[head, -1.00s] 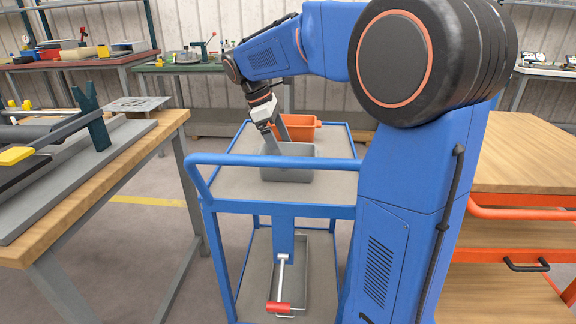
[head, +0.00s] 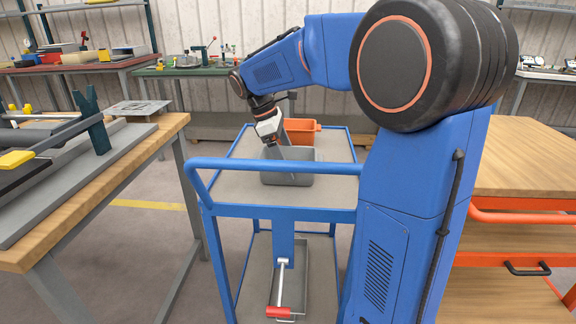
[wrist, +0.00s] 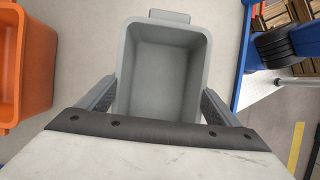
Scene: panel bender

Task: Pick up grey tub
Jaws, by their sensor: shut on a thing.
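The grey tub (head: 290,178) is on the top shelf of the blue trolley (head: 235,185), or just at its surface; I cannot tell if it is lifted. In the wrist view the tub (wrist: 163,72) is empty, with its open top facing the camera and a small handle at its far end. My gripper (head: 272,150) reaches down to the tub from above. In the wrist view my gripper (wrist: 158,100) has one finger on each side of the tub, shut on its outer walls.
An orange tub (head: 302,131) stands on the trolley behind the grey one; it also shows at the left of the wrist view (wrist: 22,65). A wooden bench (head: 150,160) is on the left. A wooden-topped orange cart (head: 525,155) is on the right. The trolley's blue handle (head: 270,163) runs along the front.

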